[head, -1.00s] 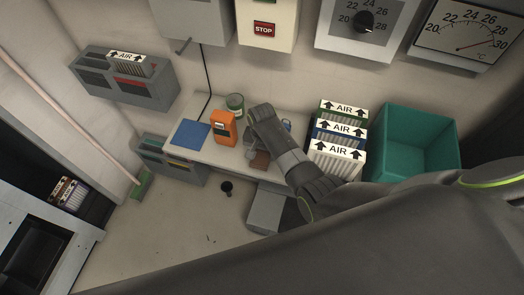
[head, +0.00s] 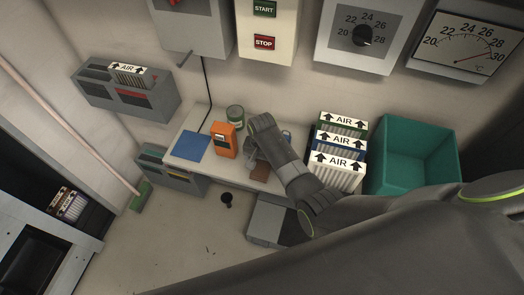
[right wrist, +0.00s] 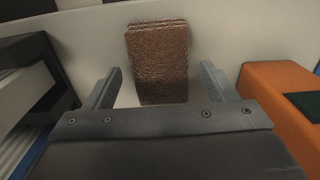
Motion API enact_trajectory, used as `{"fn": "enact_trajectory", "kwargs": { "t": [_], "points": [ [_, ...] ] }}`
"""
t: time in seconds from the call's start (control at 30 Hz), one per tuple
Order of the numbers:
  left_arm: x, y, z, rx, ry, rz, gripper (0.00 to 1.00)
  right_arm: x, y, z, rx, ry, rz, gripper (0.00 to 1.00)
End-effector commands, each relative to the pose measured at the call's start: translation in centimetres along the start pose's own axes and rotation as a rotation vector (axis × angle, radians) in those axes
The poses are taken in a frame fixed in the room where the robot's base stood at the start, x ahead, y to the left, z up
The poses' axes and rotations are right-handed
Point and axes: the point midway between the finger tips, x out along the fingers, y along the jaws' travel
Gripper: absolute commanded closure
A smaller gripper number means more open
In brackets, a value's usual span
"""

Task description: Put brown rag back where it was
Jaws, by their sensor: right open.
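The brown rag (right wrist: 158,55) is a folded, textured rectangle lying on the pale shelf. It also shows in the head view (head: 260,172), partly covered by my right gripper. My right gripper (right wrist: 159,82) is open, with one finger on each side of the rag's near end. A gap shows between the rag and each finger, and nothing is held. In the head view my right gripper (head: 253,152) is over the shelf, mostly hidden by its own wrist. My left gripper is not in view.
AIR filters (head: 338,161) and a teal bin (head: 412,165) are to the right. A grey box (head: 265,222) is below the shelf edge.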

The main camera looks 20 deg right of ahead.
Motion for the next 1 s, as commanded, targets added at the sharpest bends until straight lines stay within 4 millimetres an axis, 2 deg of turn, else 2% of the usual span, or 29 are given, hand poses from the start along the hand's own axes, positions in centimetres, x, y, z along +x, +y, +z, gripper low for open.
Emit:
{"fn": "enact_trajectory", "kwargs": {
  "t": [0.4,0.6,0.77,1.0],
  "points": [
    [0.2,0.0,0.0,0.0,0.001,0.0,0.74,-7.2,-0.1,-0.1,0.0,0.003,-0.004,0.21],
    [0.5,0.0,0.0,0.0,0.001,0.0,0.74,-10.0,-0.1,-0.1,-0.001,0.002,-0.003,0.21],
    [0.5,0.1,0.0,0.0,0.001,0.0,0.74,-11.0,-0.1,0.0,-0.001,0.001,-0.002,0.21],
    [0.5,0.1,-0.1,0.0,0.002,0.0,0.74,-11.2,0.0,0.0,-0.001,0.0,-0.001,0.21]
  ]
}}
